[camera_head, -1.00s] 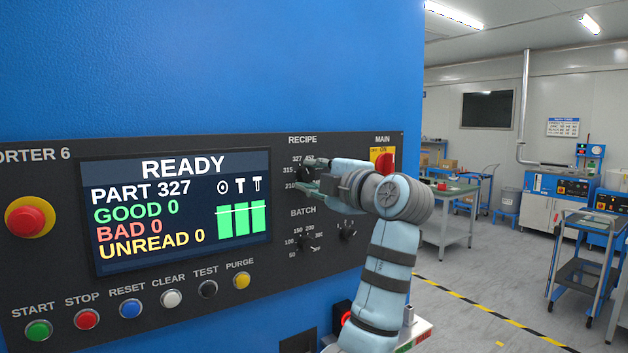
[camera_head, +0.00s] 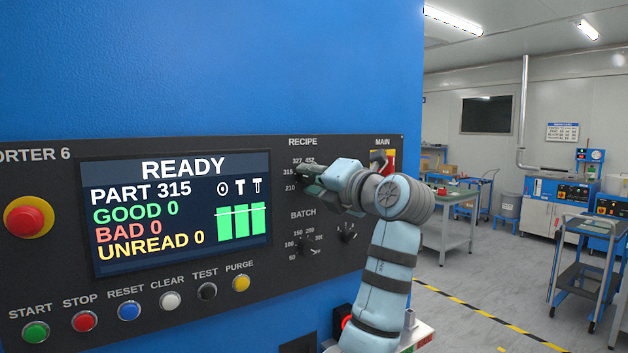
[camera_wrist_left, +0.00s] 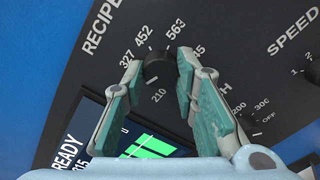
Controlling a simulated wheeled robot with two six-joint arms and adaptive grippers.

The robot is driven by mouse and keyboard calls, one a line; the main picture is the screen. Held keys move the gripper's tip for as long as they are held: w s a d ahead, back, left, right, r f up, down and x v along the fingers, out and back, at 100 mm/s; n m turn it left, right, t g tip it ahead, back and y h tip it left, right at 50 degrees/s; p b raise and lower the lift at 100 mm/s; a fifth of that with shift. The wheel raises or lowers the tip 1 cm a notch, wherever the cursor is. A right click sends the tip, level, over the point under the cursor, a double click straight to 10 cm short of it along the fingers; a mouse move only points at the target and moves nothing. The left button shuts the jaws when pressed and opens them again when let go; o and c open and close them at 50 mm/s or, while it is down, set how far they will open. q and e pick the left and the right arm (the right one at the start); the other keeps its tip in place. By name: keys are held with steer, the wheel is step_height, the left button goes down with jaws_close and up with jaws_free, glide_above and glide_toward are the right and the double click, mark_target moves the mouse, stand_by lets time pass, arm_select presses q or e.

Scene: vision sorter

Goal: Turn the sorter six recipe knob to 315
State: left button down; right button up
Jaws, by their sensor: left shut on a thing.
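The recipe knob (camera_head: 303,178) is a small dark knob under the RECIPE label on the sorter's black panel. In the head view my left gripper (camera_head: 306,174) covers much of it. In the left wrist view the knob (camera_wrist_left: 157,67) sits between the two fingertips of my left gripper (camera_wrist_left: 159,67), and the gripper is shut on it. The numbers 327, 452, 563 and 210 show around it. The sorter screen (camera_head: 176,210) reads READY and PART 315. The knob's pointer is hard to make out. My right gripper is not in view.
The batch knob (camera_head: 305,245) and another dark knob (camera_head: 347,233) lie below my arm. The main switch (camera_head: 389,160) is partly behind my wrist. A red emergency button (camera_head: 29,217) and a row of push buttons (camera_head: 129,310) are on the left.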

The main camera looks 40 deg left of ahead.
arm_select(q)
steer(key=shift+n, duration=0.3)
steer(key=c, duration=1.3)
jaws_free()
steer(key=v, duration=1.2)
